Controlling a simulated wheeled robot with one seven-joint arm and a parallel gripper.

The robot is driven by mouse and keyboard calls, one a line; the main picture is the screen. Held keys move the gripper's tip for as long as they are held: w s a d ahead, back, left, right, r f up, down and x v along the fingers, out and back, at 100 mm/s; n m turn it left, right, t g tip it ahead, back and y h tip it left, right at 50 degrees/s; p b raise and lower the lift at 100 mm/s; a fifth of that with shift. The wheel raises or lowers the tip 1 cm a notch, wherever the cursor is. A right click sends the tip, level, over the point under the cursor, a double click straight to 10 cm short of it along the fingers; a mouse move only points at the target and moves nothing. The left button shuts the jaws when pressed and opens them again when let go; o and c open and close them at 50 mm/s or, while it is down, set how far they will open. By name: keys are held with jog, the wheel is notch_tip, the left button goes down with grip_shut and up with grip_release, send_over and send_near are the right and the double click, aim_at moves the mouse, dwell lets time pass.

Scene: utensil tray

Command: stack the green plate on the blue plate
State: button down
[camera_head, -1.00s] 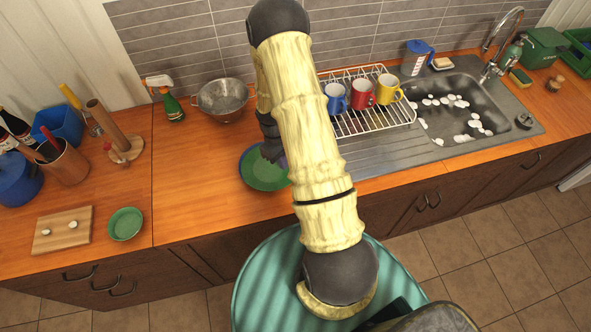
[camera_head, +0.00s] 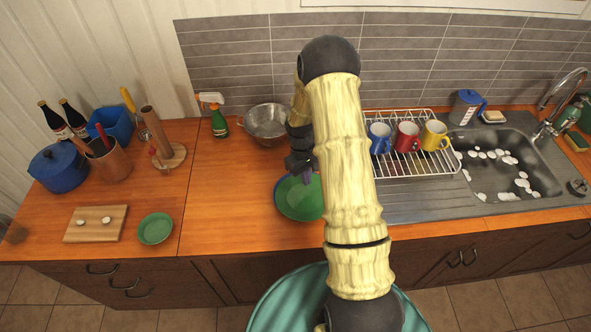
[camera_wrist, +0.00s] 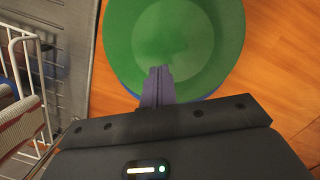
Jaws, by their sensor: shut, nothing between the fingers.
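The green plate (camera_head: 301,202) lies on the counter left of the dish rack, on top of the blue plate. In the wrist view the green plate (camera_wrist: 205,62) fills the upper middle, and only a thin rim of the blue plate (camera_wrist: 216,92) shows beneath it. The blue plate is otherwise hidden. My gripper (camera_head: 308,180) is over the far right part of the green plate. In the wrist view its purple fingers (camera_wrist: 158,72) are together and empty, with their tips over the plate; I cannot tell the exact gap.
The dish rack (camera_head: 412,172) with three mugs stands to the right, beside the sink (camera_head: 515,165). A colander (camera_head: 268,123) and spray bottle (camera_head: 217,118) are behind. A small green bowl (camera_head: 155,228) and cutting board (camera_head: 96,222) lie left. Counter between bowl and plates is clear.

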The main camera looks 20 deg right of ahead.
jog(key=w, duration=0.2)
jog(key=w+a+b, duration=0.1)
jog(key=w, duration=0.1)
jog(key=w+a+b, duration=0.1)
jog(key=shift+w, duration=0.4)
jog(key=c, duration=2.1)
grip_release()
